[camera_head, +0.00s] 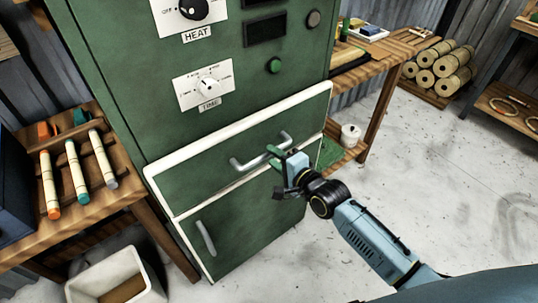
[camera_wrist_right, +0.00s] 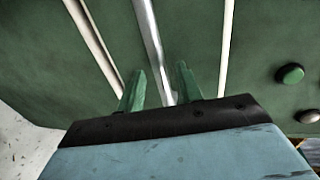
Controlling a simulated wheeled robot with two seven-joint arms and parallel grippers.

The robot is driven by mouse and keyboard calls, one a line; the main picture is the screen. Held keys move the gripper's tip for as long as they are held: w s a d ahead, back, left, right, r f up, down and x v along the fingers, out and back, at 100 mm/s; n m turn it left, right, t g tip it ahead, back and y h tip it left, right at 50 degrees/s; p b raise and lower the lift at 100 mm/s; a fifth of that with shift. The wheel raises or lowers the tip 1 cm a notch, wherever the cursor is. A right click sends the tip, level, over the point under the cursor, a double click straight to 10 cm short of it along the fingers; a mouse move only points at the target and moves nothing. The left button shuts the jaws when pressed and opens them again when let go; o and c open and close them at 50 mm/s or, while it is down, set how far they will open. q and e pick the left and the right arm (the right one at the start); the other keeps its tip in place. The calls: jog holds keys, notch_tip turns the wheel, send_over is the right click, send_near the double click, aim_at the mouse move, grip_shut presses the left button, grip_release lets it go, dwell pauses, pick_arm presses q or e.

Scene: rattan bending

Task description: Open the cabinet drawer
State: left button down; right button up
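The green cabinet (camera_head: 130,110) stands in the middle of the head view. Its drawer (camera_head: 210,172) has a white-edged front, appears shut, and carries a grey metal bar handle (camera_head: 245,164). My right gripper (camera_head: 276,158) is at the right part of this handle. In the right wrist view its two green fingers (camera_wrist_right: 158,85) are apart, and the handle (camera_wrist_right: 148,35) runs between them with small gaps on both sides. Contact with the handle cannot be told. The far fingertip is partly hidden in the head view. My left gripper is not in view.
A lower door with its own handle (camera_head: 205,238) is below the drawer. A wooden table (camera_head: 100,215) with several coloured-tipped tubes stands left, above a white bin (camera_head: 118,275). A wooden bench (camera_head: 375,75) stands right. Concrete floor (camera_head: 440,170) is clear at right.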

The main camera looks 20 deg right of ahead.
jog(key=shift+x, duration=1.5)
grip_shut()
